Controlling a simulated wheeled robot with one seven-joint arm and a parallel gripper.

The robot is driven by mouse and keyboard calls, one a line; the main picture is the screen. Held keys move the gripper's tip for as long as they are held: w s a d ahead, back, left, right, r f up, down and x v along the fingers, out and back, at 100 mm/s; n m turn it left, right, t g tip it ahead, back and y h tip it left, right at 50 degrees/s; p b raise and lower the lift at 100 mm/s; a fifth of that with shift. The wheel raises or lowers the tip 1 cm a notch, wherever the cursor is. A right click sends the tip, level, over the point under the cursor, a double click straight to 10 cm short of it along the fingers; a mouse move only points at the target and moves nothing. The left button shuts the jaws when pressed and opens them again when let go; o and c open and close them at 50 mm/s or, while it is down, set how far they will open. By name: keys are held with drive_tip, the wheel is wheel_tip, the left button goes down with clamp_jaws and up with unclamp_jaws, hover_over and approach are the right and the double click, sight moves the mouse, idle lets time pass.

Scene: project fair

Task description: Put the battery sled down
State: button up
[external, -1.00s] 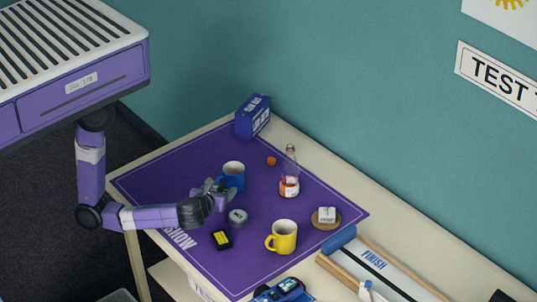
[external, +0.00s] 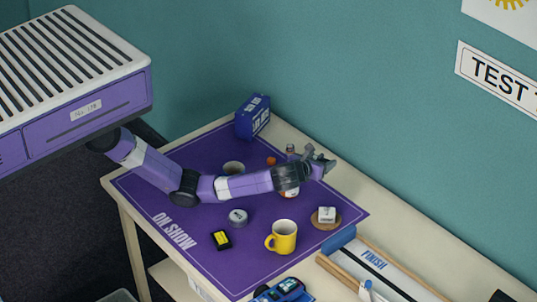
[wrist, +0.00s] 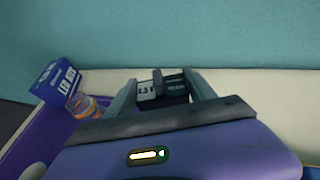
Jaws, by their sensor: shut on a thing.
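My gripper (external: 318,160) is raised above the back right part of the purple mat, near the table's back edge. In the wrist view my gripper (wrist: 161,82) is shut on a small dark block with pale printed labels, which I take as the battery sled (wrist: 175,88). The sled sits between the two fingers, and pale table top shows beyond and to the right of it. In the external view I cannot make out the sled clearly at the gripper. Whether it touches anything below cannot be told.
The bottle (wrist: 84,106) and blue box (wrist: 56,86) stand left of my gripper; my arm partly hides the bottle. The purple mat (external: 190,262) also holds a yellow mug (external: 282,238), a grey round thing (external: 238,217) and a black-yellow block (external: 221,240). A white block on a coaster (external: 327,225) stands at right.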

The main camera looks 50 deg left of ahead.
wheel_tip(320, 180, up, 6)
drive_tip(key=b, duration=0.1)
hover_over(326, 187)
drive_tip(key=shift+n+y, duration=0.4)
drive_tip(key=f+b, duration=0.1)
drive_tip(key=f, duration=0.5)
drive_tip(key=f+b, duration=0.1)
drive_tip(key=f, duration=0.6)
drive_tip(key=f+b, duration=0.2)
drive_tip(key=f, duration=0.4)
drive_tip(key=shift+w+f, duration=0.25)
drive_tip(key=shift+f, duration=0.1)
drive_tip(key=o, duration=1.6)
drive_tip(key=shift+s+d+r, duration=0.1)
drive_tip(key=shift+s+r, duration=0.1)
drive_tip(key=shift+s, duration=0.05)
drive_tip(key=p+v, duration=0.2)
drive_tip(key=v, duration=0.9)
drive_tip(key=shift+s+d+r+p, duration=0.1)
drive_tip(key=shift+r+p, duration=0.15)
drive_tip(key=shift+p, duration=0.05)
